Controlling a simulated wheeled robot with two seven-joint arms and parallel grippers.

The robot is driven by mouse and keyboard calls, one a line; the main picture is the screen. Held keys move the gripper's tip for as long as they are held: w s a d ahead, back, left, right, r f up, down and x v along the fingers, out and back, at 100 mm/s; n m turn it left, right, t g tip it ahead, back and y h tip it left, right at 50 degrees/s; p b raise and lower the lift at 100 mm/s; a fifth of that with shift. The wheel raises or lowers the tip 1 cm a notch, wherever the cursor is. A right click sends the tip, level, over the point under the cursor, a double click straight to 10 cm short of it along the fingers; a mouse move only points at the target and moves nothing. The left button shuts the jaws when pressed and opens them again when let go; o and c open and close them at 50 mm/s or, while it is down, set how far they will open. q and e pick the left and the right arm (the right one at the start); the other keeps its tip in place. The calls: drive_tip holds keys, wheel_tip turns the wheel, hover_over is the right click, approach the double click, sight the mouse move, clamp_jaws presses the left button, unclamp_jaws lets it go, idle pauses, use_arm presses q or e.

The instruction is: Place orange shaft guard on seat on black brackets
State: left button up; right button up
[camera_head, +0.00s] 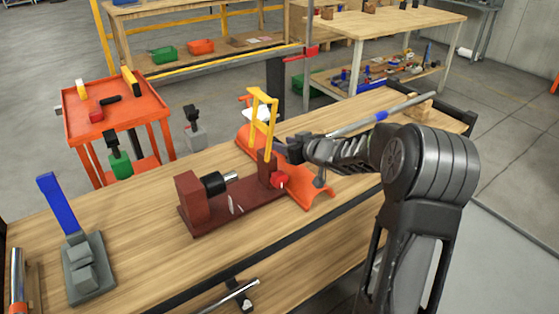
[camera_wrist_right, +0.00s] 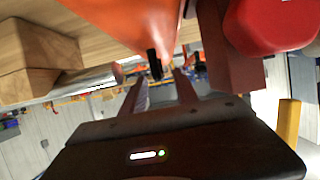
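The orange shaft guard (camera_head: 310,192) is a curved sheet lying on the bench beside the dark red machine, its near end sticking out past the machine's base. It fills the top of the right wrist view (camera_wrist_right: 125,22), with a small black tab (camera_wrist_right: 154,64) at its lower edge. My right gripper (camera_head: 291,150) is over the guard. In the wrist view its fingers (camera_wrist_right: 158,82) are apart, with the tab just beyond and between their tips; I see no contact. My left gripper is out of view. I cannot tell which black brackets carry the seat.
The dark red machine (camera_head: 235,207) has a yellow frame (camera_head: 262,120) and red knob (camera_head: 279,180). A grey block with blue lever (camera_head: 88,265) stands left. Bare wood (camera_head: 140,240) lies between.

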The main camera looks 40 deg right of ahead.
drive_tip(key=x, duration=0.3)
drive_tip(key=shift+w+f, duration=0.1)
drive_tip(key=shift+w, duration=0.05)
drive_tip(key=shift+c, duration=0.6)
clamp_jaws()
idle(1.0)
drive_tip(key=shift+d+r, duration=0.1)
drive_tip(key=shift+r, duration=0.1)
